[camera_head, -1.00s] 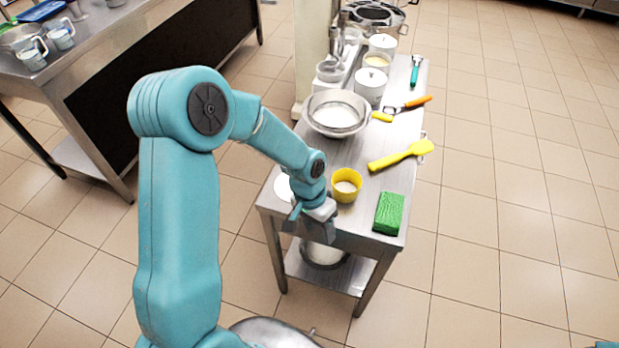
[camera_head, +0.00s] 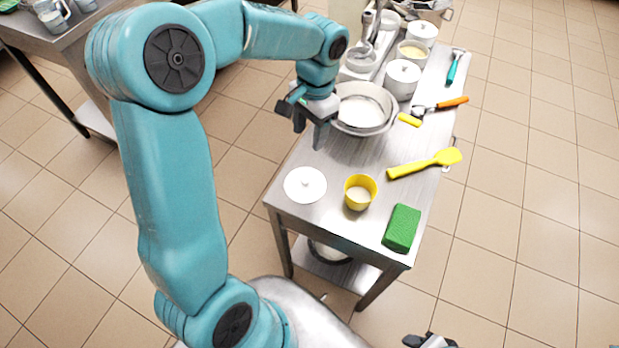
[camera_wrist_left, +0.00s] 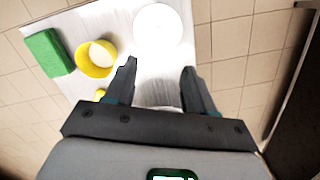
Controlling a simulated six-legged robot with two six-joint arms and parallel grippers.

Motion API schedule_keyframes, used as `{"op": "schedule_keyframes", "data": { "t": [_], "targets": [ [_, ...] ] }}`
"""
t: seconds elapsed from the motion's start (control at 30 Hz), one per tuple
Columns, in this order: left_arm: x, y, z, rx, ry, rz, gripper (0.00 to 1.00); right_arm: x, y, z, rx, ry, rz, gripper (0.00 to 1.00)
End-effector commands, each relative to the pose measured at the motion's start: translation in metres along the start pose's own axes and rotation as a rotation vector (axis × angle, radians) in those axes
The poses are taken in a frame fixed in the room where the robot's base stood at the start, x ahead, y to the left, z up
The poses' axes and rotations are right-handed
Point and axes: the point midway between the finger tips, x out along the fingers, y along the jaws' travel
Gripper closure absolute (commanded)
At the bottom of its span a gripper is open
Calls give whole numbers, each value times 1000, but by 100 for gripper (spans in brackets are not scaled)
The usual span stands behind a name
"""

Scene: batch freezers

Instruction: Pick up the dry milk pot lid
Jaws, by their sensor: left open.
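A flat white round lid (camera_head: 305,185) with a small knob lies on the steel table at its near left corner. It also shows in the left wrist view (camera_wrist_left: 158,27), beyond and between my fingertips. My left gripper (camera_head: 302,122) is open and empty, above the table's left edge beside the metal bowl, farther back than the lid and apart from it. Its two fingers (camera_wrist_left: 159,70) are spread in the wrist view. An uncovered white pot (camera_head: 412,52) with pale yellow contents stands at the back. Part of what looks like my right gripper (camera_head: 430,341) shows at the bottom edge.
The table (camera_head: 325,155) is bare behind the lid.

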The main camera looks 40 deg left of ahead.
Motion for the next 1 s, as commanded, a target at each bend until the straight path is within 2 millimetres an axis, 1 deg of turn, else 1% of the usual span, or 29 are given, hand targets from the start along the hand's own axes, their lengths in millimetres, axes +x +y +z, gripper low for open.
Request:
{"op": "schedule_keyframes", "data": {
  "t": [0.1, 0.3, 0.4, 0.5, 0.67, 0.8, 0.9, 1.0],
  "targets": [
    [25, 0, 6, 0, -8, 3, 46, 0, 0, 0, 0, 0, 0, 57],
    [73, 0, 8, 0, -7, 3, 46, -1, 0, 0, 0, 0, 0, 57],
    [91, -1, 8, 0, -6, 2, 46, -1, 0, 0, 0, 0, 0, 57],
    [101, 0, 7, 0, -3, 2, 46, -1, 0, 0, 0, 0, 0, 57],
    [113, 1, 5, 1, -4, 2, 46, -4, -2, 0, 0, 0, 0, 57],
    [135, 4, 1, 1, -5, 4, 46, -10, -4, 0, 0, 0, 0, 57],
    [150, 4, 0, 0, -4, 3, 46, -10, -3, 0, 0, 0, 0, 57],
    [156, 4, -2, 0, -1, 3, 46, -10, -4, 0, 0, 0, 0, 57]
  ]
}}
